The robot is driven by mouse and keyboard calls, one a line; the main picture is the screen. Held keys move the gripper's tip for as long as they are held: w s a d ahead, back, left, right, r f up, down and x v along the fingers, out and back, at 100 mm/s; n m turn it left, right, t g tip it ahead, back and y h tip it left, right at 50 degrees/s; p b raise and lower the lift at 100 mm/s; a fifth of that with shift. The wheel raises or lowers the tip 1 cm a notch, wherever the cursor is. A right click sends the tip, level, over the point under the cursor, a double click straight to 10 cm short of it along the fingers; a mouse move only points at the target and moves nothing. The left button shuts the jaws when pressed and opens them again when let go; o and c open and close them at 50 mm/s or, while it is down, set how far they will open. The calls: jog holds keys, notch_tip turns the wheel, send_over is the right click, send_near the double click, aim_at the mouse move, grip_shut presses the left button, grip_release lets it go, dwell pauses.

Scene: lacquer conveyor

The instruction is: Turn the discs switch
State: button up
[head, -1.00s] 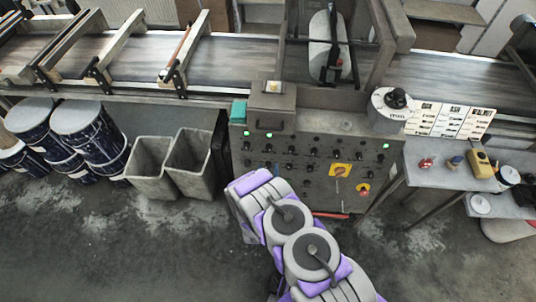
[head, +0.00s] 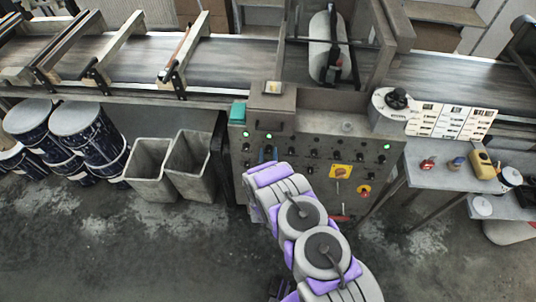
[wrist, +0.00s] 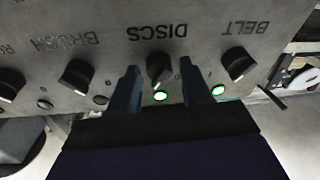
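The discs switch is a black rotary knob (wrist: 160,70) under the upside-down label DISCS in the wrist view. My gripper (wrist: 163,77) is open, with one dark blue finger on each side of the knob. Gaps show between fingers and knob, and I cannot tell whether either touches. The knob's pointer looks near upright, slightly tilted. A lit green lamp (wrist: 160,96) sits beside it. In the head view my gripper (head: 267,155) is at the upper left of the control panel (head: 300,125) and hides the knob there.
The belt knob (wrist: 239,63), with a lit green lamp (wrist: 218,90), and the brush knob (wrist: 76,75) flank the discs knob closely. A yellow-backed switch (head: 340,171) and a red button (head: 364,190) are lower on the panel. Grey bins (head: 190,165) stand left.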

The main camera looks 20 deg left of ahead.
jog(key=c, duration=0.8)
jog(key=shift+n, duration=0.5)
jog(key=n, duration=0.3)
jog(key=shift+r+g+y, duration=0.1)
jog(key=shift+g+y, duration=0.3)
jog(key=n+b, duration=0.1)
jog(key=n, duration=0.2)
jog(key=shift+g, duration=0.3)
jog(key=n+b, duration=0.1)
jog(key=n, duration=0.1)
jog(key=shift+n, duration=0.4)
jog(key=shift+n+g+b, duration=0.6)
jog(key=shift+n+b, duration=0.2)
jog(key=shift+n, duration=0.8)
jog(key=shift+y, duration=0.4)
